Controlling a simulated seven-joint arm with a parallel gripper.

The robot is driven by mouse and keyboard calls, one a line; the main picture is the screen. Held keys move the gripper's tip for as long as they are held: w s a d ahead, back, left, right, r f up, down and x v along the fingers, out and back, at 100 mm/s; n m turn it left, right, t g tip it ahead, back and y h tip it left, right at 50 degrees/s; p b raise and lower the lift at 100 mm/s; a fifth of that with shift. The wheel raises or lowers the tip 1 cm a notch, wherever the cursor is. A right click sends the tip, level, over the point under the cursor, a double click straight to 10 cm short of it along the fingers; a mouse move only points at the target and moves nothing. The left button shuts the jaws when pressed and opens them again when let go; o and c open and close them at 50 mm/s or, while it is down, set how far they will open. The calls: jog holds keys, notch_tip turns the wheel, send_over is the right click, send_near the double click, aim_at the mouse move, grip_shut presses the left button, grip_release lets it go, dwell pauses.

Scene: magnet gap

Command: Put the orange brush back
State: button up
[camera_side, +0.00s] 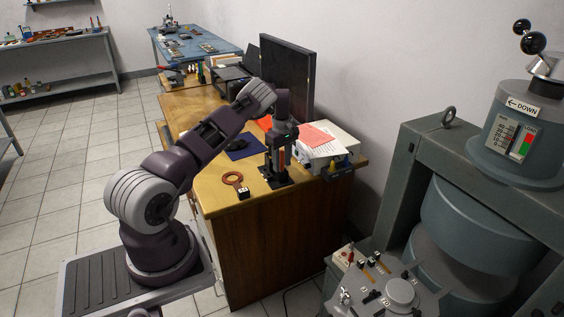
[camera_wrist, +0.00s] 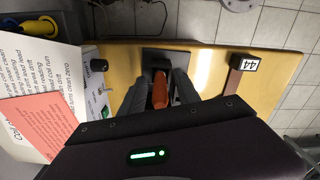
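My gripper (camera_side: 277,165) points down over the right end of the wooden desk. In the wrist view its two grey fingers (camera_wrist: 162,80) lie close along both sides of the orange brush (camera_wrist: 159,92), and they look shut on it. The brush is upright, and only a sliver of orange (camera_side: 288,156) shows in the side view. Below it is a black holder (camera_wrist: 161,63) on a dark square base (camera_wrist: 150,54), also seen in the side view (camera_side: 272,182). The brush's lower end is hidden, so I cannot tell whether it is seated in the holder.
A white instrument box (camera_side: 325,143) with a red sheet (camera_side: 315,135) stands close on the other side. A blue pad (camera_side: 243,147) and a dark monitor (camera_side: 287,75) are behind.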

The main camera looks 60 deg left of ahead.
jog(key=shift+r, duration=0.1)
notch_tip(320, 180, up, 12)
jog(key=shift+f, duration=0.1)
jog(key=d+r+m+t, duration=0.35)
jog(key=d+r, duration=0.95)
jog(key=r, duration=0.5)
jog(key=s+d+r+m+h, duration=0.1)
jog(key=s+d+r+m, duration=0.25)
jog(key=d, duration=0.45)
jog(key=s+d+r+m, duration=0.3)
jog(key=s+d+r, duration=0.1)
jog(key=d, duration=0.3)
jog(key=s+d+f+m+t, duration=0.1)
jog(key=s+d+m, duration=0.4)
jog(key=s, duration=0.5)
jog(key=s+d+f+m+t+y, duration=0.1)
jog(key=s+d+f+m, duration=0.3)
jog(key=s, duration=0.7)
jog(key=d+m, duration=0.2)
jog(key=d, duration=0.2)
jog(key=shift+d, duration=0.25)
